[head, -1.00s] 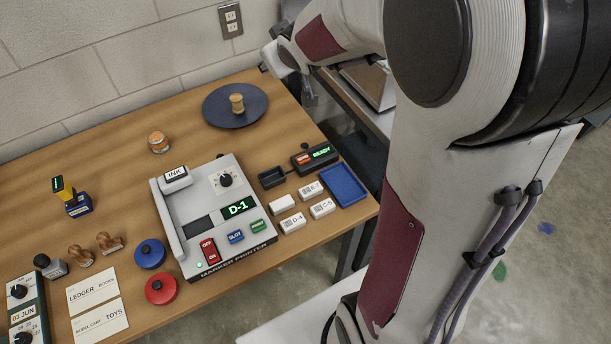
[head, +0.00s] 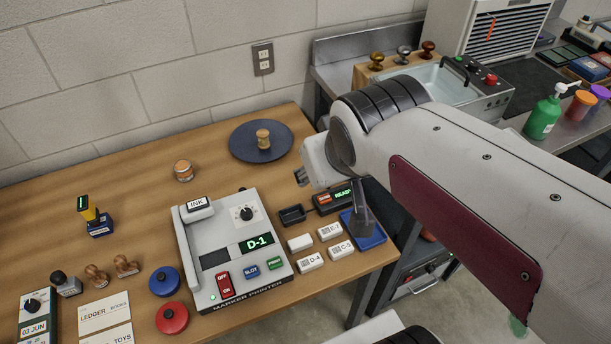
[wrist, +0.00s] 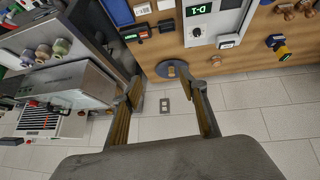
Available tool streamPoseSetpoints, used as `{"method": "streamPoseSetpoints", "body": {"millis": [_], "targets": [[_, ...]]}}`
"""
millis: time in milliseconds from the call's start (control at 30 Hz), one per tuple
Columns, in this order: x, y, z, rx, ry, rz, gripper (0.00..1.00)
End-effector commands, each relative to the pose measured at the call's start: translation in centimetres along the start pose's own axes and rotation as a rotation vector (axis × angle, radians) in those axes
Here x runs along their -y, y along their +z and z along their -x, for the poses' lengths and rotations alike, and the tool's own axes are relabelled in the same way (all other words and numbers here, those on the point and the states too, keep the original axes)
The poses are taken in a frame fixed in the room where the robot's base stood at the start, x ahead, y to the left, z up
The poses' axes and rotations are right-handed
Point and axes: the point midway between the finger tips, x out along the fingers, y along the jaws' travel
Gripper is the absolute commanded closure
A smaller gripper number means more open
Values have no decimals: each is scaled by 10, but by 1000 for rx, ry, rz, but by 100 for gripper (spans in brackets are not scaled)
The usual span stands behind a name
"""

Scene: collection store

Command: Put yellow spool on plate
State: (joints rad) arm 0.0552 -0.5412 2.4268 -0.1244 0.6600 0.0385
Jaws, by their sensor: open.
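A small yellow-tan spool (head: 263,139) stands upright on the dark blue-grey round plate (head: 240,148) at the back of the table. In the wrist view the plate (wrist: 163,68) and the spool (wrist: 171,70) show small, beyond the fingertips. My gripper (wrist: 165,91) is open with nothing between its fingers, and is apart from the plate. In the head view my gripper (head: 301,177) is partly hidden by my wrist, to the right of the plate and in front of it.
An orange-brown spool-like piece (head: 183,171) stands left of the plate. A marker printer (head: 215,247), a blue tray (head: 372,238), label blocks and stamps fill the front. A sink unit (head: 455,88) stands at the right. Bare table lies around the plate.

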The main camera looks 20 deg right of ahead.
Motion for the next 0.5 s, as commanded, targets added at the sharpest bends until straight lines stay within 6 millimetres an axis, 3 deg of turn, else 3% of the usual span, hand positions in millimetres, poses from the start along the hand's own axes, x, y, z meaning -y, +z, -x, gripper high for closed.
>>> {"method": "streamPoseSetpoints", "body": {"millis": [300, 500], "targets": [[27, 62, 34, 78, -83, -9, 57], [34, 78, 41, 102, -106, -8, 57]]}}
